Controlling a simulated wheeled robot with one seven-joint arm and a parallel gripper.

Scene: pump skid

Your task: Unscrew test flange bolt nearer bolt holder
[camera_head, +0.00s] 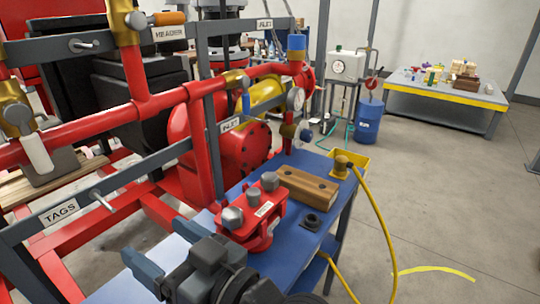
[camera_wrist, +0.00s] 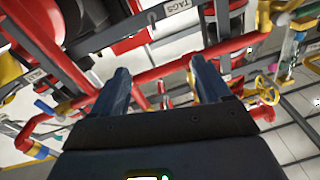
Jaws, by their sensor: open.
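The red test flange (camera_head: 262,232) stands on the blue bench (camera_head: 312,240) in the head view. Grey bolt heads show on its top: one at the front left (camera_head: 232,217) and one at the back right (camera_head: 270,180), the latter closer to the wooden bolt holder (camera_head: 306,187). A third grey piece (camera_head: 253,195) sits between them. The holder's top shows dark holes. My gripper (camera_head: 154,240) is open and empty, left of the flange and apart from it. In the wrist view its two blue fingers (camera_wrist: 160,68) are spread, with pipework beyond; the flange is not visible there.
Red pipes (camera_head: 150,110) and grey rails (camera_head: 110,185) with pegs stand left of and behind the bench. A black ring part (camera_head: 311,222) lies right of the flange. Open floor lies right.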

